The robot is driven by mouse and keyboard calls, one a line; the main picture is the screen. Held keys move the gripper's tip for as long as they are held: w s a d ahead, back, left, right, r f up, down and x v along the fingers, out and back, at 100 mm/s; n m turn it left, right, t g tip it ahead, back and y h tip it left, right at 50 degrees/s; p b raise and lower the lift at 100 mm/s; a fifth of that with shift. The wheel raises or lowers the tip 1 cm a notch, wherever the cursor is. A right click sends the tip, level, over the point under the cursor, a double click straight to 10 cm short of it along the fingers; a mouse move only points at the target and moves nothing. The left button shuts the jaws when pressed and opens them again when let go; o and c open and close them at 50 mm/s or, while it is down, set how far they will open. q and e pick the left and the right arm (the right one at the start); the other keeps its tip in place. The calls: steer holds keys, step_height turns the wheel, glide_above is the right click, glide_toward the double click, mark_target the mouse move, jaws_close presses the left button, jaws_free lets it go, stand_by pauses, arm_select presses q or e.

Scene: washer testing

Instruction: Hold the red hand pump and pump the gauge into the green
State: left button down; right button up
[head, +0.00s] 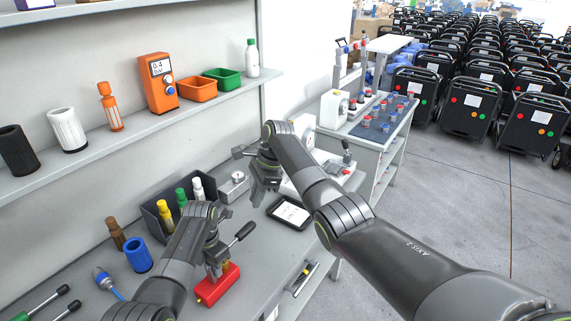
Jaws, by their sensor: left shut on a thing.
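The red hand pump (218,287) stands on the grey bench near its front edge, with a black-gripped lever (241,234) pointing up to the right. My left gripper (214,254) is over the top of the pump and shut on it; its fingertips are partly hidden. My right gripper (262,187) is above the back of the bench, apart from the pump, and its finger gap is not clear. A white round dial (305,126) shows at the back, partly behind my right arm; its needle and any green zone are too small to read.
A dark bin (157,214) with coloured bottles stands behind the pump. A black tablet (290,212) lies right of it. A blue cup (138,254) and handled tools are at the left. The shelf above holds an orange meter (158,82) and orange and green bins.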

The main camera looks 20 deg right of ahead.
mark_target(246, 227)
steer(key=shift+s+a+f+n, duration=0.15)
steer(key=shift+a+f+n, duration=0.15)
steer(key=shift+n, duration=0.2)
jaws_close()
steer(key=shift+s+a+f+n+t+h, duration=0.1)
steer(key=shift+a+f+n+t+h, duration=0.3)
steer(key=shift+f+n, duration=0.65)
steer(key=shift+s+a+f+n+t+h, duration=0.15)
steer(key=shift+a+f+n+t, duration=0.3)
steer(key=shift+f+n, duration=0.5)
steer(key=shift+s+a+f+n+t+h, duration=0.1)
steer(key=shift+a+f+n+t+h, duration=0.3)
steer(key=shift+f+n, duration=0.65)
steer(key=shift+f+m, duration=0.2)
steer(key=shift+m, duration=0.05)
steer(key=shift+s+a+f, duration=0.1)
steer(key=shift+a+f, duration=0.1)
steer(key=shift+f, duration=1.4)
steer(key=shift+s+a+f, duration=0.1)
steer(key=shift+a+f, duration=0.05)
steer(key=shift+f, duration=1.45)
steer(key=shift+w+d+r, duration=0.15)
steer(key=shift+r, duration=1.5)
steer(key=shift+w+d+r, duration=0.1)
steer(key=shift+d+r, duration=0.05)
steer(key=shift+r, duration=1.45)
